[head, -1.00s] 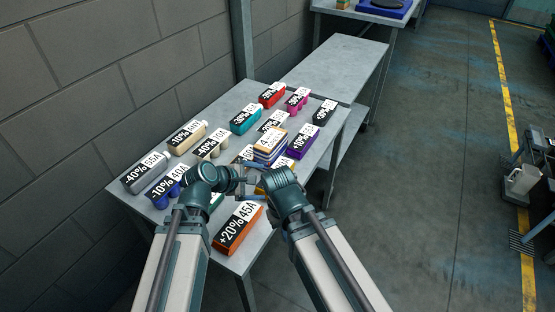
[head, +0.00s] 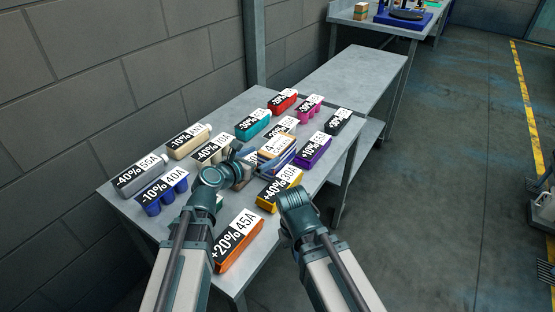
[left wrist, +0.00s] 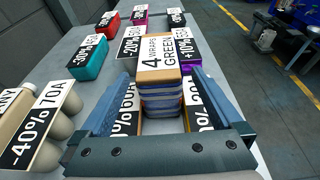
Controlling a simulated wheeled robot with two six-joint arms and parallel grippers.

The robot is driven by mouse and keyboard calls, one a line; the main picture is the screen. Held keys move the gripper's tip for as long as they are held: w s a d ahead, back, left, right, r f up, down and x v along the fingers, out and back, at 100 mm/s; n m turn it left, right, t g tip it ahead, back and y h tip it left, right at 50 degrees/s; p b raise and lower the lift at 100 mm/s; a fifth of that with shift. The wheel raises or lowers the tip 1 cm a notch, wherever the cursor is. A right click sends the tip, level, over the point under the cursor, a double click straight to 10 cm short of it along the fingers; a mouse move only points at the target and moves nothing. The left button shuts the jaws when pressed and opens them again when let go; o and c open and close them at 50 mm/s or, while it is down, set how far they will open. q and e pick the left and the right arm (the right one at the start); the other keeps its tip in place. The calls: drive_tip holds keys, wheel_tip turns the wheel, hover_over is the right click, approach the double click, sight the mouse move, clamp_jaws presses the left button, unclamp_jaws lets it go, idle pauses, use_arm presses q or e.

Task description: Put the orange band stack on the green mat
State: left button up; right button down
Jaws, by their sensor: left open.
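A stack (head: 275,153) of blue and pale layers with a tan-orange top stands on the near table, and its label in the left wrist view reads "4 WRAPS GREEN" (left wrist: 160,52). It is the only banded stack I can make out clearly. My left gripper (head: 248,168) is open just left of the stack. In the left wrist view its two fingers (left wrist: 160,88) lie either side of the stack's near end, with gaps visible. My right gripper (head: 296,203) is near the table's right edge; its fingers are hidden. I cannot make out a green mat.
Labelled packages crowd around the stack: a yellow one (head: 268,203) in front, a purple one (head: 316,152) to the right, an orange one (head: 240,252) near the front edge. The adjoining table (head: 345,75) is bare. A blue tray (head: 425,20) sits on a farther table.

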sight(271, 151)
use_arm(q)
drive_tip(key=b+x, duration=0.1)
drive_tip(key=x, duration=0.4)
drive_tip(key=b+x, duration=0.1)
drive_tip(key=x, duration=0.4)
drive_tip(key=shift+w+a+f+b, duration=0.1)
drive_tip(key=shift+w+f+b, duration=0.1)
drive_tip(key=shift+b, duration=0.1)
drive_tip(key=shift+s+r, duration=0.1)
drive_tip(key=shift+s, duration=0.05)
drive_tip(key=shift+c, duration=0.6)
clamp_jaws()
drive_tip(key=shift+r, duration=0.1)
wheel_tip(271, 151, up, 10)
drive_tip(key=p, duration=1)
